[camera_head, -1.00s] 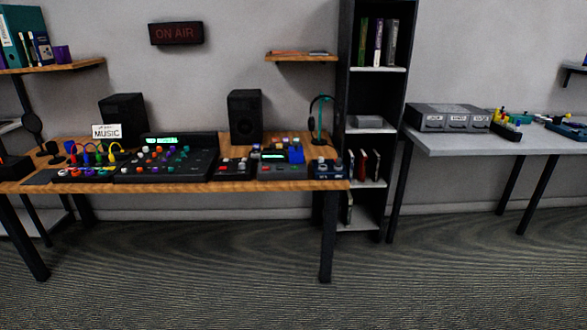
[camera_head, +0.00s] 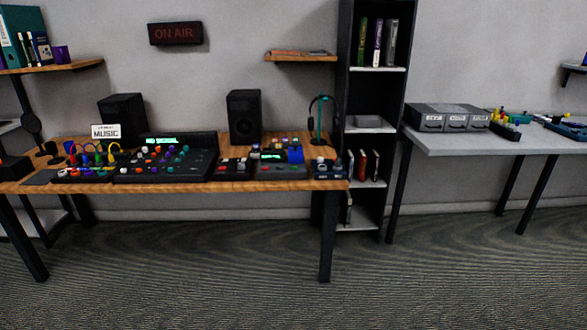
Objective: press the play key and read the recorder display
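The wooden desk (camera_head: 240,187) stands at the left and centre with audio gear on it. A grey device with a small lit green display (camera_head: 271,156) and small keys sits toward its right end; it looks like the recorder (camera_head: 284,172). Its display text and play key are too small to make out. A larger mixer (camera_head: 165,165) to its left has a green display (camera_head: 162,141) that seems to read "NO SIGNAL". Neither of my grippers is in view.
Speakers (camera_head: 244,117) and a headphone stand (camera_head: 322,120) stand on the desk. A black shelf (camera_head: 344,90) stands between the desk and a grey table (camera_head: 480,144) with drawer boxes (camera_head: 449,118) and cables. The floor (camera_head: 300,295) in front is clear.

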